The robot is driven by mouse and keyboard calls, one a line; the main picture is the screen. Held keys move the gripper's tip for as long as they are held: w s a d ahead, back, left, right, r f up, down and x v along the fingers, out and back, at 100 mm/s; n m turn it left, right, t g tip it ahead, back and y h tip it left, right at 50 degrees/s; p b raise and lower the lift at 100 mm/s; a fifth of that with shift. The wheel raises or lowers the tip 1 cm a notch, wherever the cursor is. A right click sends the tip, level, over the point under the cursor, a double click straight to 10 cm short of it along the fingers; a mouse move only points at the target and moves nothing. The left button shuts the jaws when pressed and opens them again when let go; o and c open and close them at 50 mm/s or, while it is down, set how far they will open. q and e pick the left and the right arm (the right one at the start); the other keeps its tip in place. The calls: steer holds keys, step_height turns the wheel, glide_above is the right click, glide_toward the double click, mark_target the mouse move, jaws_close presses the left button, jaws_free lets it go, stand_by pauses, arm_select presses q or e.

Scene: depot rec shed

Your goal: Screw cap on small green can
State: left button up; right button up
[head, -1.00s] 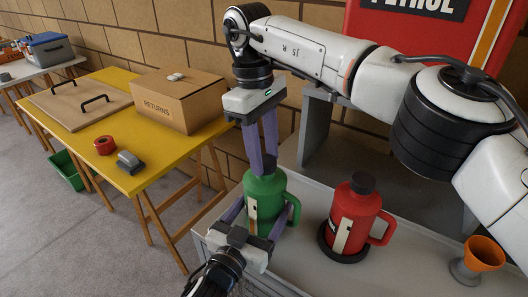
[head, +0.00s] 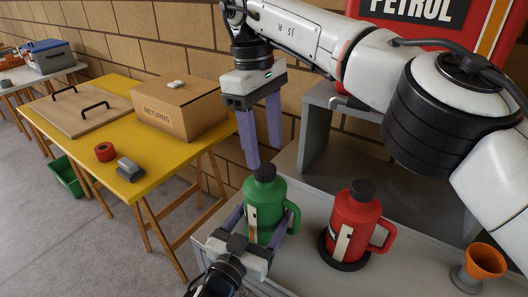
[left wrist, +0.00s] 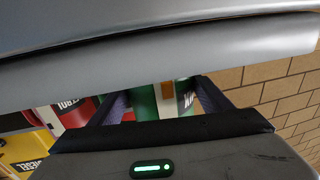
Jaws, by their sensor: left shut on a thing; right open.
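The small green can (head: 262,203) stands upright on the grey bench top. A dark cap (head: 265,173) sits on its neck and looks level; how tight it is I cannot tell. My left gripper (head: 257,221) is shut around the can's body from the front, with one finger on each side. Green can body (left wrist: 143,103) also shows between its fingers in the left wrist view. My right gripper (head: 263,156) is open and empty, pointing down just above the cap, its fingers spread and apart from it.
A red can (head: 355,223) with a dark cap stands in a black ring to the right. An orange funnel (head: 485,258) is at the far right. A yellow table (head: 155,180) with a RETURNS box (head: 180,108) is at left. A grey stand (head: 313,135) is behind.

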steer(key=shift+c, duration=0.4)
steer(key=n, duration=0.5)
steer(key=shift+r, duration=0.2)
steer(key=n, duration=0.7)
steer(key=shift+r, duration=0.2)
steer(key=n, duration=0.6)
steer(key=shift+r+n+y, duration=0.2)
steer(key=shift+n+y, duration=0.1)
steer(key=n, duration=0.6)
steer(key=shift+r+n, duration=0.2)
steer(key=shift+n, duration=0.2)
steer(key=n, duration=0.6)
steer(key=shift+r+n, duration=0.25)
steer(key=shift+n, duration=0.05)
steer(key=n, duration=0.4)
steer(key=shift+r+t, duration=0.15)
steer(key=shift+t, duration=0.15)
steer(key=n, duration=0.7)
steer(key=shift+d+r, duration=0.1)
steer(key=shift+r, duration=0.1)
steer(key=n, duration=0.6)
steer(key=shift+r+y, duration=0.25)
steer(key=shift+y, duration=0.05)
